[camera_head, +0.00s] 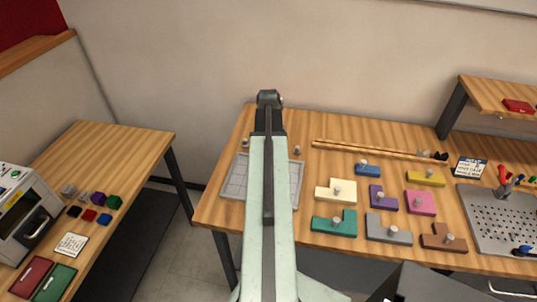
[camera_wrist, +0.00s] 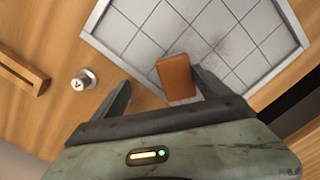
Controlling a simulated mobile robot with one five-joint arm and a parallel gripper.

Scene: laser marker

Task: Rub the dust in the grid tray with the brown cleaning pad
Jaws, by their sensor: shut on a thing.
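The grid tray (camera_head: 233,187) lies on the wooden table in the head view, partly hidden behind my arm. In the wrist view the tray (camera_wrist: 127,36) shows pale square tiles inside a raised light rim. Grey dust (camera_wrist: 237,44) smudges the tiles right of the pad. The brown cleaning pad (camera_wrist: 176,78) sits between the fingers of my gripper (camera_wrist: 160,90), over the tray's near part. My gripper is shut on the pad. I cannot tell whether the pad touches the tiles. The head view hides the pad and fingers behind my arm.
A metal knob (camera_wrist: 84,79) stands on the table left of the tray in the wrist view. A long wooden strip (camera_head: 375,149) and several coloured knobbed blocks, such as the teal one (camera_head: 334,224), lie right of my arm. A perforated metal plate (camera_head: 497,215) is further right.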

